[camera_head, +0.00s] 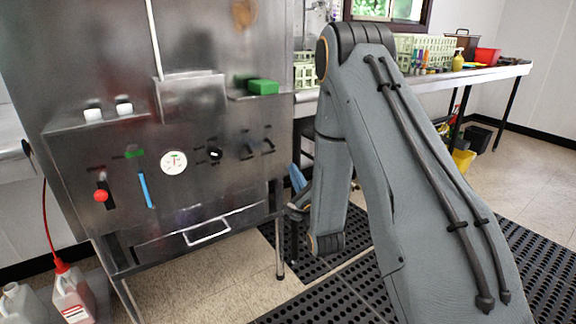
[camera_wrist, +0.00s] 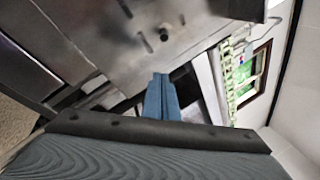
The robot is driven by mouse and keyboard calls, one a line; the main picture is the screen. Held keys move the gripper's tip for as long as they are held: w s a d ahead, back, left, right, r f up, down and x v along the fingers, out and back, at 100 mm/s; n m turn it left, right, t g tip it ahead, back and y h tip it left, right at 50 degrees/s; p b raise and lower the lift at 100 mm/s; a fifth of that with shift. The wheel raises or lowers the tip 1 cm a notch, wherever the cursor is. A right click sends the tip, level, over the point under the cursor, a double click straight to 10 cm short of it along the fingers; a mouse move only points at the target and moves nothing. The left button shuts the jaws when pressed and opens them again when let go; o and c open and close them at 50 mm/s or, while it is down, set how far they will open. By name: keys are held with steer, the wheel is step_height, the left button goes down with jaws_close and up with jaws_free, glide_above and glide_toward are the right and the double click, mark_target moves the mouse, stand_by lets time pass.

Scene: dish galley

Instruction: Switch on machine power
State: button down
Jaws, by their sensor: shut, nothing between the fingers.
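The steel dish machine (camera_head: 225,140) fills the left of the head view. Its front panel carries a red-ball lever (camera_head: 101,195), a blue strip (camera_head: 145,190), a round white gauge (camera_head: 173,162) and a black knob (camera_head: 214,153). Two more dark controls (camera_head: 248,150) (camera_head: 268,146) sit to the right of that knob. The labels are too small to read, so I cannot tell which control is the power switch. My gripper (camera_head: 297,178) is just right of the machine, partly behind my arm. In the wrist view its blue fingers (camera_wrist: 161,78) are shut and empty, apart from any control.
A green block (camera_head: 263,87) and two white pieces (camera_head: 108,110) sit on machine ledges. A drawer handle (camera_head: 206,232) projects below the panel. Jugs (camera_head: 72,293) stand at lower left. A long counter (camera_head: 470,76) with racks and bottles is behind my arm. Black mats (camera_head: 500,245) cover the floor.

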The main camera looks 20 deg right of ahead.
mark_target(270, 143)
steer(key=b+x, duration=0.1)
steer(key=x, duration=0.8)
steer(key=shift+w, duration=0.1)
steer(key=shift+s+a+r, duration=0.6)
steer(key=shift+s+a, duration=0.1)
steer(key=shift+a, duration=0.2)
steer(key=shift+s+a+r, duration=0.4)
steer(key=shift+a, duration=0.15)
steer(key=shift+d+r, duration=0.1)
steer(key=shift+d, duration=0.05)
steer(key=shift+s+r+g+p, duration=0.1)
steer(key=shift+g+p, duration=0.2)
steer(key=shift+p, duration=0.45)
